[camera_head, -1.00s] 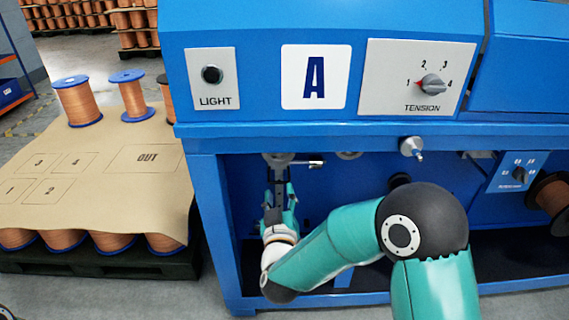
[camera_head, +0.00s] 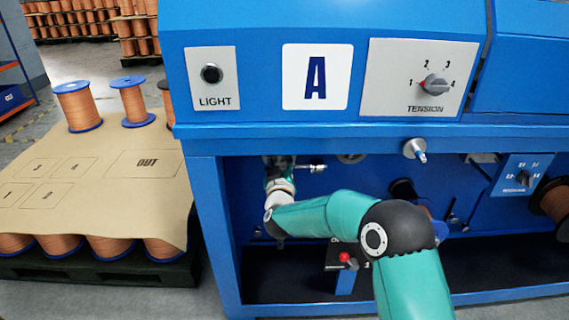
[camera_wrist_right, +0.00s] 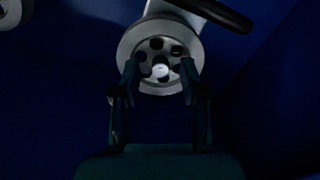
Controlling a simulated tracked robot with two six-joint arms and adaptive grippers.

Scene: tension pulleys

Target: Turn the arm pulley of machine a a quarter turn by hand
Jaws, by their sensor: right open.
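Machine A (camera_head: 265,141) is a blue cabinet with a white "A" plate and an open bay below. In the right wrist view, a grey pulley (camera_wrist_right: 128,48) with round holes and a pale hub faces me, on a light arm running up and right. I take it for the arm pulley. My right gripper (camera_wrist_right: 160,72) is open, with its fingertips on either side of the hub, in front of the pulley's face; contact cannot be told. In the head view, my right gripper (camera_head: 279,172) is in the bay's upper left, mostly dark. My left gripper is not in view.
A red-knobbed lever (camera_head: 345,258) stands low in the bay near my right arm. A metal peg (camera_head: 415,150) juts out under the tension panel (camera_head: 418,78). Copper spools (camera_head: 80,106) stand on a covered pallet (camera_head: 95,190) at left.

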